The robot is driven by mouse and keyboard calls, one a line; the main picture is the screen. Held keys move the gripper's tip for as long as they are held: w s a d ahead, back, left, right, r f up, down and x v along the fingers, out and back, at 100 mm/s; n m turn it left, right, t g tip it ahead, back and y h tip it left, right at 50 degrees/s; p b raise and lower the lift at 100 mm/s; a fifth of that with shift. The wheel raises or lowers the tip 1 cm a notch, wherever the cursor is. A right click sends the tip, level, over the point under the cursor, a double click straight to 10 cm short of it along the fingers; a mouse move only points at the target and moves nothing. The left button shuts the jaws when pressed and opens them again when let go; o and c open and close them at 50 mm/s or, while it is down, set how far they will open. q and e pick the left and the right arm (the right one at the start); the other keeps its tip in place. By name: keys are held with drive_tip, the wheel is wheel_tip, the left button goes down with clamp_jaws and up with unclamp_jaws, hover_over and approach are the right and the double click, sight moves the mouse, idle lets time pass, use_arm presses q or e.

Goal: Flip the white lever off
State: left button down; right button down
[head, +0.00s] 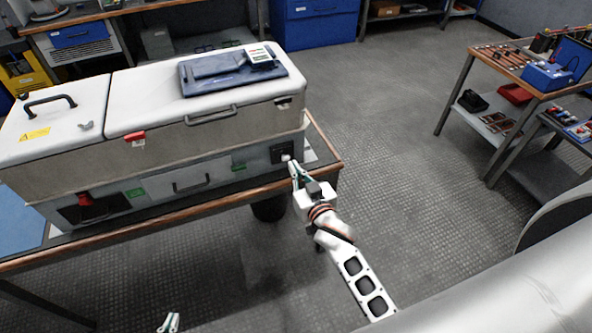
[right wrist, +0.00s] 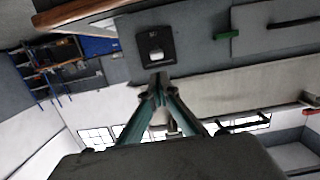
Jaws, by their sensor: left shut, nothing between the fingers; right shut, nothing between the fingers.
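The white lever (right wrist: 156,54) sits on a dark square plate (right wrist: 155,42) in the right wrist view, just beyond my fingertips. In the head view the white lever (head: 285,158) shows as a small light spot at the right end of the grey cabinet's lower front. My right gripper (head: 293,167) is shut and empty, its tips close to the lever; I cannot tell whether they touch it. Its closed fingertips also show in the right wrist view (right wrist: 157,82). My left gripper (head: 169,322) is shut and empty at the bottom edge of the head view, away from the cabinet.
The grey cabinet (head: 60,161) stands on a wood-edged table (head: 335,160). Its front also has a red lever (head: 84,198), a red latch (head: 135,138) and handles. A blue folder (head: 205,79) with a meter lies on top. Open floor (head: 400,130) lies to the right.

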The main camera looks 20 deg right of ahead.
sight(285, 157)
drive_tip(key=w, duration=0.5)
drive_tip(key=shift+w+a+f, duration=0.1)
drive_tip(key=shift+w+f, duration=0.2)
drive_tip(key=shift+f, duration=0.1)
drive_tip(key=shift+w+f, duration=0.15)
drive_tip(key=shift+w, duration=0.4)
drive_tip(key=shift+f+b, duration=0.15)
drive_tip(key=shift+b, duration=0.45)
